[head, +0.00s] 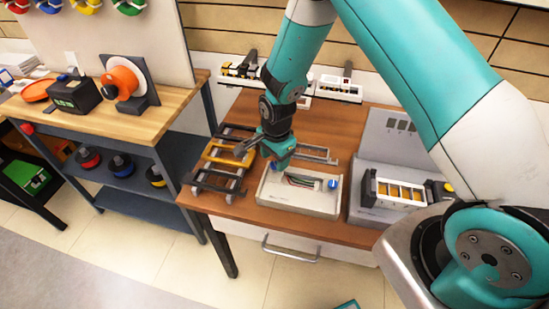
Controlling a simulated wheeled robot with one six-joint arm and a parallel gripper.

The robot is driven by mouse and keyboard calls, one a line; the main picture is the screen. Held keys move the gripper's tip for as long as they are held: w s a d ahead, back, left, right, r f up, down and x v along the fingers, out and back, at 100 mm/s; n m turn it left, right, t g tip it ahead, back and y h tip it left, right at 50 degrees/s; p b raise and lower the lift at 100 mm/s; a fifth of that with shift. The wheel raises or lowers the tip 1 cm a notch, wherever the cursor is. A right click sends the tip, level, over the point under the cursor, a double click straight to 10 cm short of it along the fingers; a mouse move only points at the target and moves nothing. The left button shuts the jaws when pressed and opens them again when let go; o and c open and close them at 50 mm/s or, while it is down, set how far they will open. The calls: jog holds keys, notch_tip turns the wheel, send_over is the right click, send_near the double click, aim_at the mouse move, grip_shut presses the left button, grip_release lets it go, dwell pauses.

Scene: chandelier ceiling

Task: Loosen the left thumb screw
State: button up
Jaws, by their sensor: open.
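A white open-topped box (297,201) with wires inside stands at the front middle of the wooden workbench. A round blue thumb screw (333,184) shows at its right end.
A rack with black and yellow bars (218,171) stands left of the box. A grey unit with yellow cells (398,192) is at right. White units with switches (339,88) stand along the back. A second bench (122,118) is at left, bearing an orange spool (122,82).

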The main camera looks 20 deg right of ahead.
jog(key=shift+f, duration=0.85)
jog(key=c, duration=0.9)
jog(key=shift+c, duration=0.2)
